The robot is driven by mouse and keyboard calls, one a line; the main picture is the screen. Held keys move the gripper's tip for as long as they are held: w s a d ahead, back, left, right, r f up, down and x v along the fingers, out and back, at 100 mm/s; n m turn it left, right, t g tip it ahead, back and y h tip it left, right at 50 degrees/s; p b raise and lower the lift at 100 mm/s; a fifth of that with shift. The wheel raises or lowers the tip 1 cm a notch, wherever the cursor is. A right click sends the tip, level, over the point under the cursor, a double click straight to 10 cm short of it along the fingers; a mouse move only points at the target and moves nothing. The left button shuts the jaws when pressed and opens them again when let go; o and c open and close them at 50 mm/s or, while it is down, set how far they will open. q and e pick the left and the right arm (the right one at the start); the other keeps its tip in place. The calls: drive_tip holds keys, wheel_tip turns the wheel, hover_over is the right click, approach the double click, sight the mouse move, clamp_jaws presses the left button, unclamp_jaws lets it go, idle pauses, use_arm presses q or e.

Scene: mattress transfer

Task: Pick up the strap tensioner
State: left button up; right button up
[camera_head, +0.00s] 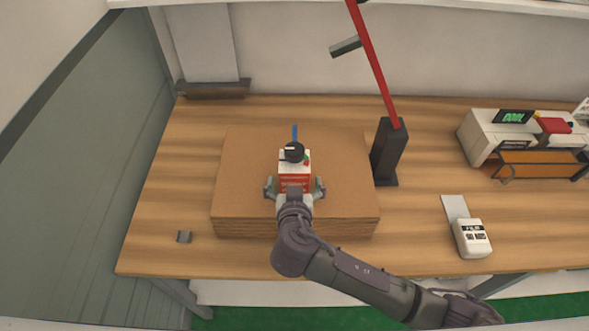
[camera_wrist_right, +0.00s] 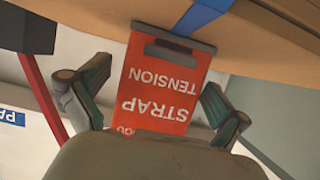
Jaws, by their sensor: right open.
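The strap tensioner (camera_head: 294,162) is a red and white device with a black round part on top, standing on the brown stack. In the right wrist view its red face (camera_wrist_right: 162,85) shows the upside-down words "STRAP TENSION". A blue strap (camera_head: 294,131) runs from its far side. My right gripper (camera_head: 295,187) is at its near end, with one finger on each side of it. In the right wrist view the fingers (camera_wrist_right: 152,103) are spread, with small gaps visible beside the red face. My left gripper is out of view.
The flat brown cardboard stack (camera_head: 240,195) lies on the wooden table (camera_head: 165,200). A black post with a red bar (camera_head: 387,150) stands right of the stack. A white label device (camera_head: 472,238) and a white machine (camera_head: 488,128) are farther right.

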sight(294, 168)
drive_tip(key=shift+x, duration=1.15)
drive_tip(key=shift+s, duration=0.1)
drive_tip(key=shift+c, duration=0.2)
drive_tip(key=c, duration=1.6)
drive_tip(key=shift+r, duration=0.15)
drive_tip(key=shift+c, duration=1.1)
drive_tip(key=shift+r, duration=0.15)
drive_tip(key=shift+r, duration=0.2)
wheel_tip(294, 168, up, 3)
drive_tip(key=shift+b, duration=0.55)
drive_tip(key=s+d+r+b, duration=0.2)
drive_tip(key=s+d+r, duration=0.4)
drive_tip(key=d, duration=0.4)
drive_tip(key=shift+r, duration=0.65)
